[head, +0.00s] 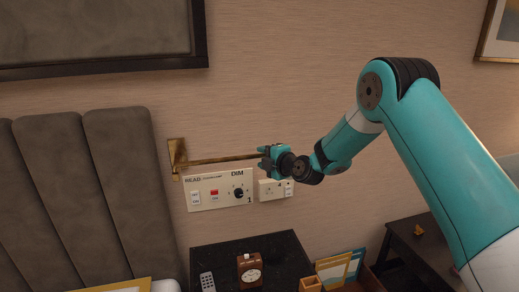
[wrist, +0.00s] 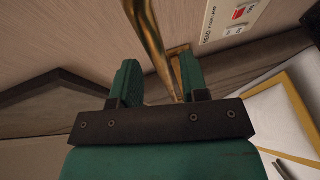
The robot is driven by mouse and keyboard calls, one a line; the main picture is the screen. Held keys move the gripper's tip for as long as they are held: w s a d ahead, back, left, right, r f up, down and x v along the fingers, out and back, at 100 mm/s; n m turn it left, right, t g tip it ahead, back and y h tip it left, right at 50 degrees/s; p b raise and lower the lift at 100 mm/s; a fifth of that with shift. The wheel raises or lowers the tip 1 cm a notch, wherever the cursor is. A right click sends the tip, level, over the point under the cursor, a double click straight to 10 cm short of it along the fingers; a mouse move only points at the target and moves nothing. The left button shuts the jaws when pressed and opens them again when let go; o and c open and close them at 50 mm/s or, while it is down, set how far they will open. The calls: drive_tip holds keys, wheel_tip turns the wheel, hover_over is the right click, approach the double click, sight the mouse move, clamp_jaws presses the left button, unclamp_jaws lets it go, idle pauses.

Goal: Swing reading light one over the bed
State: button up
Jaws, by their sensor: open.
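The reading light's brass arm (head: 225,159) runs out from a brass wall mount (head: 177,158) beside the headboard and extends right, along the wall, to my gripper. The lamp head is hidden or cannot be made out. My gripper (head: 267,158) is at the arm's right end, in front of the wall. In the wrist view the two green fingers (wrist: 162,80) are apart, and the brass arm (wrist: 152,42) passes across the gap between them. I cannot tell whether either finger touches it. The mount (wrist: 181,52) shows beyond the fingers.
A switch panel (head: 216,203) with a dial and a smaller socket plate (head: 272,190) sit below the brass arm. The padded headboard (head: 65,190) stands left. A black nightstand (head: 222,258) holds a clock (head: 249,270) and a remote (head: 207,283). A dark desk (head: 415,250) stands right.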

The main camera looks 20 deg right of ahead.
drive_tip(key=shift+x, duration=1.3)
clamp_jaws()
drive_tip(key=shift+s, duration=0.1)
